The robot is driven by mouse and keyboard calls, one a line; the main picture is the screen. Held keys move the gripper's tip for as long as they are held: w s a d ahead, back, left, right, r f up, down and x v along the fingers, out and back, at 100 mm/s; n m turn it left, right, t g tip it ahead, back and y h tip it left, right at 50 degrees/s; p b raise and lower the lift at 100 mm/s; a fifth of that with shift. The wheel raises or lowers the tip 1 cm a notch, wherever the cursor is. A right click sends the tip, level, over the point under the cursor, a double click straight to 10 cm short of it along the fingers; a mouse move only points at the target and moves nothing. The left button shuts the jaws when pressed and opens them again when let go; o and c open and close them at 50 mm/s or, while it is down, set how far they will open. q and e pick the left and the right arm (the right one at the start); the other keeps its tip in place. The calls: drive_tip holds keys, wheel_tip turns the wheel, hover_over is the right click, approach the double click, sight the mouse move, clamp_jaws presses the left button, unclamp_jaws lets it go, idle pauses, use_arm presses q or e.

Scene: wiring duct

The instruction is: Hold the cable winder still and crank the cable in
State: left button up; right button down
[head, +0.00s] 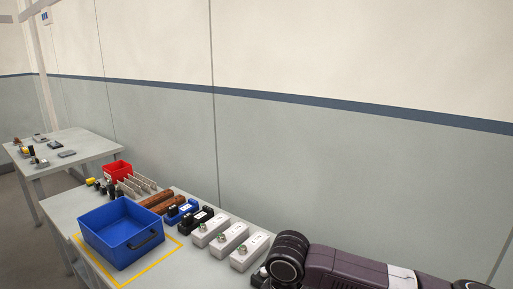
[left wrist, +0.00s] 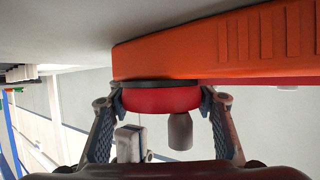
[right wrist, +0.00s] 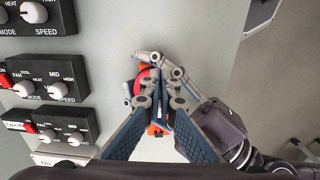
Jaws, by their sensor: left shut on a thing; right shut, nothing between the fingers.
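In the left wrist view the cable winder (left wrist: 215,50) has a long orange body with a ribbed end. A round red part with a dark rim (left wrist: 158,97) and a grey knob (left wrist: 180,131) sit against it. My left gripper (left wrist: 163,103) is shut on the red part, one finger on each side. In the right wrist view my right gripper (right wrist: 158,112) is shut and empty, its fingertips in front of the winder, whose red part (right wrist: 145,74) shows partly behind them. Whether they touch it I cannot tell. No cable can be made out. The head view shows neither gripper nor the winder.
Black control boxes with white knobs (right wrist: 48,80) line the left of the right wrist view. In the head view the bench holds a blue bin (head: 120,245), a red bin (head: 117,169) and white boxes (head: 230,236). A second table (head: 75,150) stands far left.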

drive_tip(key=shift+s+a, duration=0.2)
drive_tip(key=shift+a, duration=0.15)
drive_tip(key=shift+s+d, duration=0.1)
drive_tip(key=shift+s, duration=0.05)
idle(0.4)
drive_tip(key=shift+s+d, duration=0.15)
drive_tip(key=shift+s, duration=0.05)
wheel_tip(320, 180, up, 6)
idle(0.4)
wheel_tip(320, 180, down, 6)
drive_tip(key=w+d, duration=0.2)
drive_tip(key=shift+w+d, duration=0.2)
drive_tip(key=shift+w, duration=0.2)
idle(0.7)
drive_tip(key=shift+w+a, duration=0.1)
drive_tip(key=shift+a, duration=0.5)
idle(0.9)
